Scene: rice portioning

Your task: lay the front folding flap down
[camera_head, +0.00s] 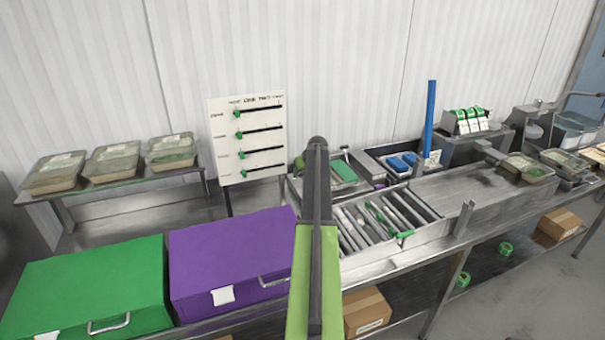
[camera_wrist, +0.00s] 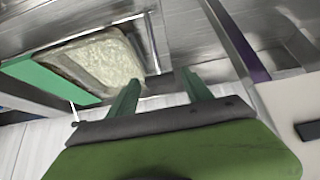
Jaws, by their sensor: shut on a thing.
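My gripper (camera_wrist: 160,93) shows in the wrist view as two green fingers. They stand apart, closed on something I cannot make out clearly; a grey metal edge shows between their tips. Just beyond them, a clear tray of pale rice (camera_wrist: 105,66) lies in a metal frame, beside a green panel (camera_wrist: 45,82). In the head view, my arm hides the gripper's tips and part of the metal station behind it. A green panel (camera_head: 343,171) shows in that station, right of my arm. I cannot tell which part is the front folding flap.
A roller section (camera_head: 345,228) with green-handled parts lies right of my arm. Blue items (camera_head: 402,162) and a tall blue post (camera_head: 430,115) stand beyond it. Purple (camera_head: 230,255) and green (camera_head: 90,285) boxes are at left. A slider board (camera_head: 248,137) stands behind.

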